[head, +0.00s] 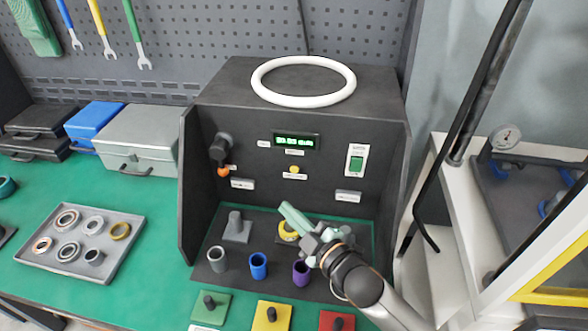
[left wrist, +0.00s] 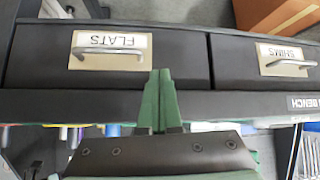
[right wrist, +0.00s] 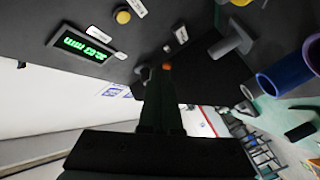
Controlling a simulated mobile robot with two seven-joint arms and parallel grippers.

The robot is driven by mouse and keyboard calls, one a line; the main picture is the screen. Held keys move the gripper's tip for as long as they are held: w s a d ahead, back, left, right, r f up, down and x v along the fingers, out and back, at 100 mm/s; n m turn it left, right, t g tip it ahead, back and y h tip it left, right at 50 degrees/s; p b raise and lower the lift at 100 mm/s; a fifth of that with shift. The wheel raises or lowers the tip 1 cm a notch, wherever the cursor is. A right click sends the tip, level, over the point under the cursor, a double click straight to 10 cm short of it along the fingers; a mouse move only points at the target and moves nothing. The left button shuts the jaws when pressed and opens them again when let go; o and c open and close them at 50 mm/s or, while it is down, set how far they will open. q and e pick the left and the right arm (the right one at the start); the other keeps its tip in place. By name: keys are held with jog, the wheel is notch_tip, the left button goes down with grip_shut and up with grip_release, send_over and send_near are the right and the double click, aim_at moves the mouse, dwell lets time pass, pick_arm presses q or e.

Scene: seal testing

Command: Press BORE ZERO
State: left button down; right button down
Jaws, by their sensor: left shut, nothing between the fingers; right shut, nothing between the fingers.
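The grey test box (head: 300,75) has a lit green display (head: 296,141) on its front panel, with a yellow round button (head: 294,170) below it and an orange knob (head: 223,172) at the left. The small labels are too blurred to tell which reads BORE ZERO. My right gripper (head: 284,207) is shut and empty, below and in front of the panel, apart from the yellow button. In the right wrist view, the yellow button (right wrist: 123,16) and display (right wrist: 85,45) are upper left of the fingertips (right wrist: 166,70). My left gripper (left wrist: 160,75) is shut and empty, facing bench drawers.
A green switch (head: 356,160) is on the panel's right. Grey, blue (head: 258,265) and purple (head: 301,272) cylinders and a grey stand (head: 236,227) are below the panel. The side walls (head: 190,190) bound the space. A tray (head: 83,270) of rings lies left.

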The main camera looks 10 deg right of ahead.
aim_at(294, 169)
jog(key=shift+w+d+b, duration=0.3)
jog(key=shift+w+d, duration=0.25)
jog(key=shift+w, duration=0.8)
jog(key=shift+w+d+b, duration=0.25)
jog(key=shift+w+d, duration=0.35)
jog(key=shift+w, duration=0.75)
jog(key=shift+w+d+b, duration=0.3)
jog(key=shift+w+d, duration=0.25)
jog(key=shift+w, duration=0.8)
jog(key=shift+w, duration=0.1)
jog(key=shift+w+d, duration=0.15)
jog(key=shift+w, duration=0.1)
jog(key=shift+w+d, duration=0.15)
jog(key=shift+w, duration=0.2)
jog(key=shift+s, duration=0.1)
jog(key=shift+s+a+p, duration=0.3)
jog(key=shift+s+p, duration=0.2)
jog(key=shift+s, duration=0.15)
